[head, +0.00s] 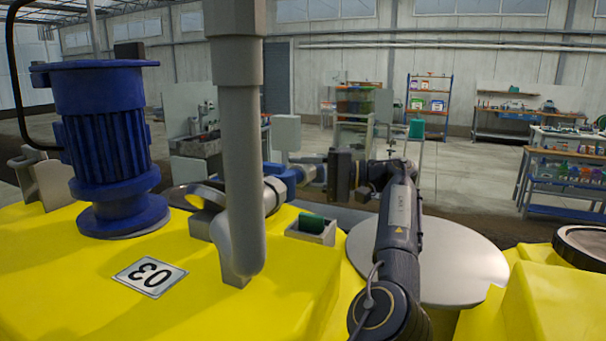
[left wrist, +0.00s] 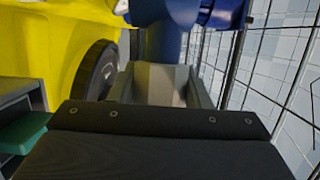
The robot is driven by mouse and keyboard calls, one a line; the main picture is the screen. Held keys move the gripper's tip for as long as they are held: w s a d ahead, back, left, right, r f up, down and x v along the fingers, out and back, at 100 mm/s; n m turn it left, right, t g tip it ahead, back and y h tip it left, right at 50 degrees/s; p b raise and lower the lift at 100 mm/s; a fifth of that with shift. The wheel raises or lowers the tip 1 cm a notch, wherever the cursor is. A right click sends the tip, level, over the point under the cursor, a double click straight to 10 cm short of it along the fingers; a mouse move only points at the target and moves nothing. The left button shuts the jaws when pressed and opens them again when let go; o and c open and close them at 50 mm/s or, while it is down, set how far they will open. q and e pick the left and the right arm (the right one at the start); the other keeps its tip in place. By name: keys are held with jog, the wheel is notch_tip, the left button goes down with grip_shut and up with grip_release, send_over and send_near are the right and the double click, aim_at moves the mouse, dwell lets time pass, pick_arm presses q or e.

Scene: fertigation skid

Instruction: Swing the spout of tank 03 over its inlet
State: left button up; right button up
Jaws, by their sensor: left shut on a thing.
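The yellow tank (head: 60,270) fills the lower left of the head view, with its 03 plate (head: 150,277) upside down to me. Behind the grey pipe, a blue pipe-like part (head: 285,179) with a grey ring (head: 207,195) sticks out to the right; it looks like the spout. My left gripper (head: 318,172) is at its right end, shut on it. In the left wrist view a blue post (left wrist: 165,42) runs down to the grey fingers (left wrist: 160,85), under a wider blue part (left wrist: 190,12). I cannot tell which opening is the inlet. My right gripper is not in view.
A thick grey pipe (head: 242,140) stands in the foreground. A blue motor (head: 107,140) stands left. A small grey box (head: 312,231) with a green item and a flat grey disc (head: 450,262) lie near my arm. A dark round cap (head: 585,245) sits right. Benches and shelves are far back.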

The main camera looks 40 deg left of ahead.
pick_arm(q)
jog(key=o, duration=1.4)
jog(key=shift+r, duration=0.1)
